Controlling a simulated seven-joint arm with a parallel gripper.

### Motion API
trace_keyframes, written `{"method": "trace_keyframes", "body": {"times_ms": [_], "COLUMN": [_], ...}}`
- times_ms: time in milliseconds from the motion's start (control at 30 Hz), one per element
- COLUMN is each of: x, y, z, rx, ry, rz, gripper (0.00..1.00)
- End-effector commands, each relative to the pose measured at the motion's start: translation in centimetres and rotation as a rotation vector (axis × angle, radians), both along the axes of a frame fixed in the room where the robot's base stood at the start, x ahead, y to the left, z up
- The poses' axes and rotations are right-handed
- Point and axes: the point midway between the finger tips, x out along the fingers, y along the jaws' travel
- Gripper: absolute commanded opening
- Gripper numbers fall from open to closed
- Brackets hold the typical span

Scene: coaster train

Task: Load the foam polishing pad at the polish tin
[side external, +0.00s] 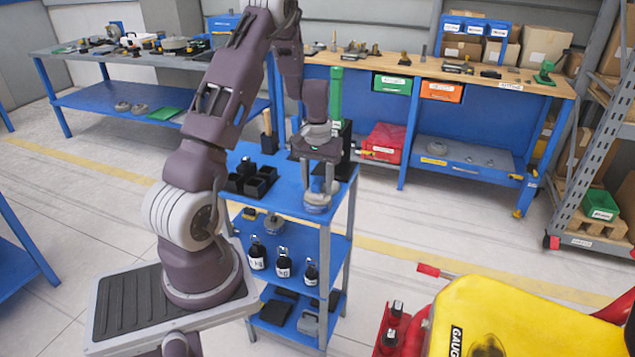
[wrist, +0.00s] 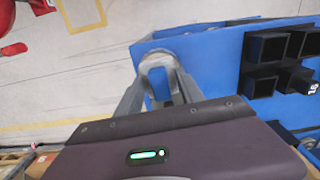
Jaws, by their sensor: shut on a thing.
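My gripper (side external: 317,186) points down at the front right corner of the blue cart top. It is shut on a small pale grey round piece, likely the foam polishing pad (side external: 317,201), low over or touching the cart top; I cannot tell which. In the wrist view, the pad (wrist: 158,56) shows as a grey rounded shape between the two fingers (wrist: 160,92), close to the cart's edge. I cannot make out the polish tin for certain in either view.
The blue cart top (side external: 285,200) also carries black open bins (side external: 250,180) and a tall green and black item (side external: 336,95) at the back. Labelled dark bottles (side external: 283,262) stand on the shelf below. A yellow machine (side external: 485,315) is at the front right.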

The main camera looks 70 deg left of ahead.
Motion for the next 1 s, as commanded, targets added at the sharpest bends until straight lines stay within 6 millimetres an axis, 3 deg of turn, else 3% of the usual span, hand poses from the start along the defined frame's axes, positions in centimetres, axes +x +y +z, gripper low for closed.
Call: {"method": "trace_keyframes", "body": {"times_ms": [1000], "x": [-0.01], "y": [0.01], "z": [-0.94], "rx": [0.000], "ry": [0.000], "rz": [0.000], "gripper": [0.12]}}
